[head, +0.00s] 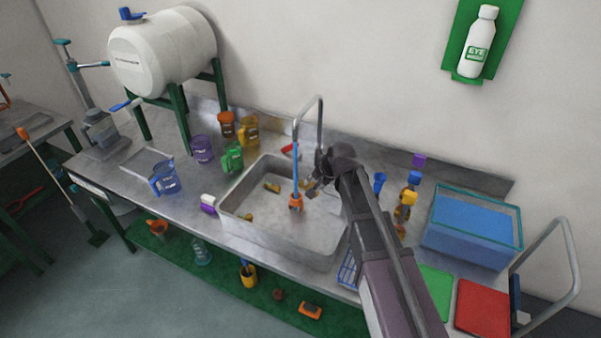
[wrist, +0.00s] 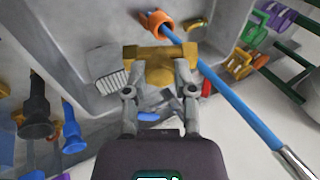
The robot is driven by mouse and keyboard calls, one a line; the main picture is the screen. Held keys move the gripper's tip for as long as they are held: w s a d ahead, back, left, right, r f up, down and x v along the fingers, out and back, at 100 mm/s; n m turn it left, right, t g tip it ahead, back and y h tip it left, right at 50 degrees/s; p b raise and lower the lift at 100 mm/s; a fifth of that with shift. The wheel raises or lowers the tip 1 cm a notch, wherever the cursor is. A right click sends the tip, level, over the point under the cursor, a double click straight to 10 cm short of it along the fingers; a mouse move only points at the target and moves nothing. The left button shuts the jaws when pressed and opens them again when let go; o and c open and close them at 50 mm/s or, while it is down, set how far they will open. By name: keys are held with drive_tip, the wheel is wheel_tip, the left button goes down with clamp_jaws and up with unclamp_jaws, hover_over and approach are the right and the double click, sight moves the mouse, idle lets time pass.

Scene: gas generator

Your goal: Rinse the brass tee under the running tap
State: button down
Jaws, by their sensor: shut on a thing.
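My gripper (wrist: 160,80) is shut on the brass tee (wrist: 158,56), gripping its stem, with the crossbar beyond the fingertips. In the head view my gripper (head: 316,186) is over the steel sink (head: 250,228), right of the tap (head: 319,112). A straight blue stream (head: 295,165) comes down from the spout; it also crosses the wrist view (wrist: 240,105). It passes close to the tee's right end; I cannot tell whether they touch. An orange ring-like piece (head: 296,202) is at the stream's lower end.
Small brass-coloured pieces (head: 272,187) lie in the sink. Coloured jugs, such as a green one (head: 233,157), stand left of the sink. A blue-filled tub (head: 470,228) and green and red boards (head: 482,308) are at the right. The sink walls surround my gripper.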

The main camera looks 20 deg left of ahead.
idle(0.4)
drive_tip(key=s+d+r+p, duration=0.2)
drive_tip(key=s+r+p, duration=0.2)
drive_tip(key=shift+s+d, duration=0.15)
drive_tip(key=shift+d, duration=0.15)
idle(0.5)
drive_tip(key=shift+f, duration=0.1)
idle(0.4)
